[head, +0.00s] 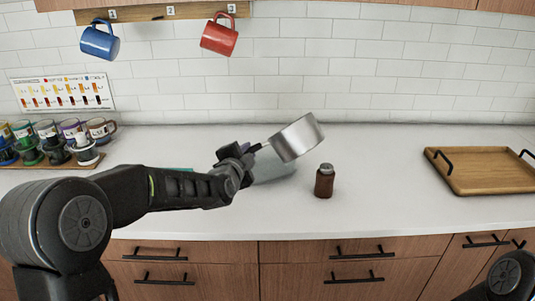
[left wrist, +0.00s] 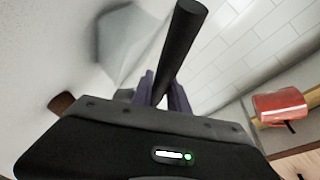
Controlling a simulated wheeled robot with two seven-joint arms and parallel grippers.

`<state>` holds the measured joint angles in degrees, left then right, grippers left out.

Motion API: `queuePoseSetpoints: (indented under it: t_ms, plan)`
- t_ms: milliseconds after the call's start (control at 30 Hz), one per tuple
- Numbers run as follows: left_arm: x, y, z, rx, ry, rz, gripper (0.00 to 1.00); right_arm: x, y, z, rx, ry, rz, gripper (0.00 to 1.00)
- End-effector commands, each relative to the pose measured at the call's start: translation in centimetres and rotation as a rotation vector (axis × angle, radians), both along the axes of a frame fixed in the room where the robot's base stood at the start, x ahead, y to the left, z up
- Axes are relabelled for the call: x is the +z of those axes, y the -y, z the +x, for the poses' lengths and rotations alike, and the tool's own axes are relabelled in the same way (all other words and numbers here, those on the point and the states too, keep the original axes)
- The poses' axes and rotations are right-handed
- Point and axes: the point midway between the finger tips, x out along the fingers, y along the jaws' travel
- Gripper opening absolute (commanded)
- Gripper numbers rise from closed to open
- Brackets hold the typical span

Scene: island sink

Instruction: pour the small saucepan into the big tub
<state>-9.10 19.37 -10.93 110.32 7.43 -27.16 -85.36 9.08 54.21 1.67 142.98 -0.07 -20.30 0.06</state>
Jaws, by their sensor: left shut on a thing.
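The small saucepan (head: 298,138) is a silver metal pan with a dark handle. My left gripper (head: 245,155) is shut on this handle and holds the pan in the air, tilted, above the counter. The inside of the pan is not visible. In the left wrist view the dark handle (left wrist: 182,45) stands between the fingers (left wrist: 163,92). A pale grey-green tub (head: 275,168) sits on the counter below the pan and gripper, mostly hidden by my left arm. It also shows blurred in the left wrist view (left wrist: 122,45). My right gripper is out of view.
A brown bottle (head: 324,182) stands right of the tub. A wooden tray (head: 485,187) with black handles lies at the right. Blue (head: 99,40) and red (head: 219,36) mugs hang above. Counter between bottle and tray is clear.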

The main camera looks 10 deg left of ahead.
Motion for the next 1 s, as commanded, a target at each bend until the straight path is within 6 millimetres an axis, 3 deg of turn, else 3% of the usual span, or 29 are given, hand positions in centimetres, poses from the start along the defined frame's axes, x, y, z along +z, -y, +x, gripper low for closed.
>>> queuePoseSetpoints:
  t_ms: [1000]
  plan:
    - [-0.27, -0.23, 0.12, 0.002, -0.03, -0.077, 0.0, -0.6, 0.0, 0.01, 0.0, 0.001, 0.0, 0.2]
